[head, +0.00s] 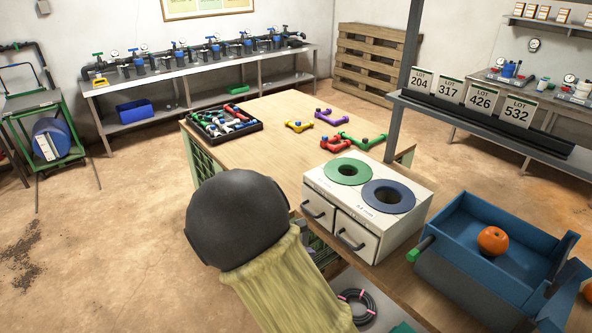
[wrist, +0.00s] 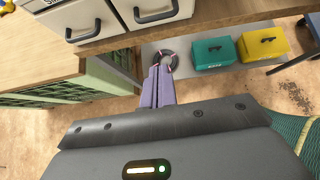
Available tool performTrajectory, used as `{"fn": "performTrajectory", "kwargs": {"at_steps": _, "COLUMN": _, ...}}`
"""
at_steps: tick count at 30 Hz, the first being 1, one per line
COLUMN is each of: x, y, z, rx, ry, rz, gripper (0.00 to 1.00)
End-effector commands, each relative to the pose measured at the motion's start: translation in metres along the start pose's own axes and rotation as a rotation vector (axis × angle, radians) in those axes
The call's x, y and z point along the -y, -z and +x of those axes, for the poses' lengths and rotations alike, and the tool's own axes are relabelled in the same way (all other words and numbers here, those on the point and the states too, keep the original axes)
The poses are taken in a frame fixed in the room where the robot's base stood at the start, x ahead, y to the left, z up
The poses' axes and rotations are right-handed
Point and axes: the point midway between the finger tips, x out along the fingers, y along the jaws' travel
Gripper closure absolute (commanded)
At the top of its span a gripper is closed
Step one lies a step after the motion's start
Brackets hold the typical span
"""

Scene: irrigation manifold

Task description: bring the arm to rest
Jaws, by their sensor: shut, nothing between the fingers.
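My gripper (wrist: 160,72) shows in the wrist view as two thin purple fingers pressed together, with nothing between them. The fingers point toward the lower shelf and the front of the workbench, and appear apart from both. In the head view a dark rounded part of my arm with a tan sleeve stands in front of the wooden workbench (head: 268,115).
A white two-drawer unit (head: 314,226) with green and blue rings stands on the bench. A blue bin (head: 463,225) holding an orange fruit (head: 492,240) is right. A black tray (head: 256,127) of fittings is at the back left. A coiled hose (wrist: 170,59) and toolboxes sit low.

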Motion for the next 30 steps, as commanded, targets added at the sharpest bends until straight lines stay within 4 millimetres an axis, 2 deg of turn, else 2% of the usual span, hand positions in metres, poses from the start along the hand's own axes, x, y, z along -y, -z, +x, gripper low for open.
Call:
{"fn": "performTrajectory", "kwargs": {"at_steps": 5, "x": 0.016, "y": -0.005, "z": 0.005, "rx": -0.053, "ry": 0.04, "rz": 0.1, "gripper": 1.0}}
{"fn": "performTrajectory", "kwargs": {"at_steps": 8, "x": 0.04, "y": -0.009, "z": 0.007, "rx": -0.139, "ry": 0.101, "rz": 0.269, "gripper": 1.0}}
{"fn": "performTrajectory", "kwargs": {"at_steps": 12, "x": 0.082, "y": -0.012, "z": 0.004, "rx": -0.286, "ry": 0.224, "rz": 0.612, "gripper": 1.0}}
{"fn": "performTrajectory", "kwargs": {"at_steps": 18, "x": 0.129, "y": -0.017, "z": -0.013, "rx": -0.452, "ry": 0.404, "rz": 1.138, "gripper": 1.0}}
{"fn": "performTrajectory", "kwargs": {"at_steps": 27, "x": 0.177, "y": -0.033, "z": -0.047, "rx": -0.581, "ry": 0.644, "rz": 1.91, "gripper": 1.0}}
{"fn": "performTrajectory", "kwargs": {"at_steps": 30, "x": 0.186, "y": -0.037, "z": -0.054, "rx": -0.593, "ry": 0.693, "rz": 2.082, "gripper": 1.0}}
